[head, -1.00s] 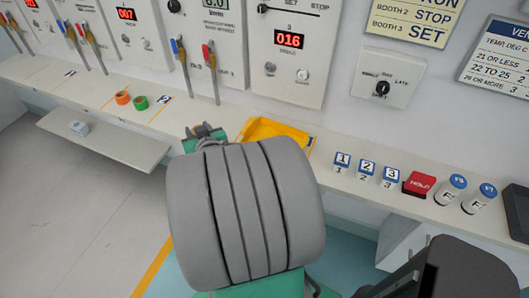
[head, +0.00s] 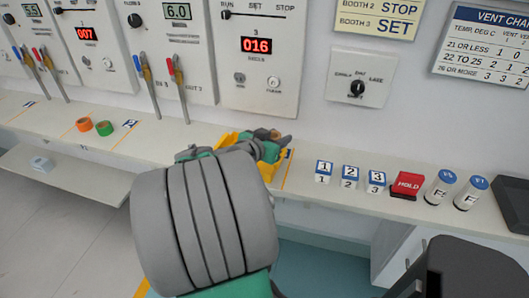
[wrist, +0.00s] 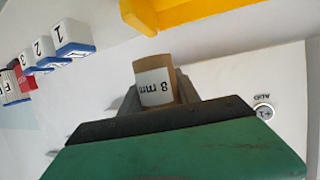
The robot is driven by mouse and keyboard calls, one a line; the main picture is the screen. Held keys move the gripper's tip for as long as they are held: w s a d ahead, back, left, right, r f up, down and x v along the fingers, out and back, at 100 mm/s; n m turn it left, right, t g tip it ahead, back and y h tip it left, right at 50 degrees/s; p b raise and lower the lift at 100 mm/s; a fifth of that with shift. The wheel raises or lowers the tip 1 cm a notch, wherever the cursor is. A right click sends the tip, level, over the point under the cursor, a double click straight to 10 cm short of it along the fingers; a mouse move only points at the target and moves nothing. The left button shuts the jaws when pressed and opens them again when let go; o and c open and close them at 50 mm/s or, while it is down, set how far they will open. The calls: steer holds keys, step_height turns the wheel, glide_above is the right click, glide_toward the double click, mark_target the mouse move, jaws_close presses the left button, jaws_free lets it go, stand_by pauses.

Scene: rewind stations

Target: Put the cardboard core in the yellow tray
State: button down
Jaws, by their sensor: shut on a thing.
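The cardboard core (wrist: 153,66) is a brown tube with a white "8 mm" label. In the wrist view it stands out from between the fingers of my gripper (wrist: 158,98), which is shut on it. The yellow tray (wrist: 205,10) shows at the top of the wrist view, apart from the core there. In the head view the tray (head: 226,140) lies on the ledge, largely hidden behind my arm and gripper (head: 270,138). My gripper is over or beside the tray's right part; the exact height is unclear.
Numbered blocks (head: 350,177), a red HOLD block (head: 407,185) and two white cylinders (head: 441,187) stand to the right on the ledge. Orange (head: 84,124) and green (head: 104,128) rings lie left.

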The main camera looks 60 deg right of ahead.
steer(key=w+d+f, duration=0.1)
steer(key=f, duration=0.1)
steer(key=w+d+f, duration=0.1)
steer(key=w, duration=0.1)
steer(key=w+d+f, duration=0.1)
steer(key=f, duration=0.1)
steer(key=shift+w+d+f, duration=0.15)
steer(key=shift+w+f, duration=0.05)
steer(key=shift+f, duration=0.15)
steer(key=shift+w+d+f, duration=0.1)
steer(key=shift+w+f, duration=0.1)
steer(key=shift+f, duration=1.65)
steer(key=shift+f+b, duration=0.2)
steer(key=shift+b, duration=0.1)
steer(key=c, duration=1.1)
jaws_free()
steer(key=shift+r, duration=0.1)
steer(key=shift+c, duration=0.2)
steer(key=shift+r, duration=0.1)
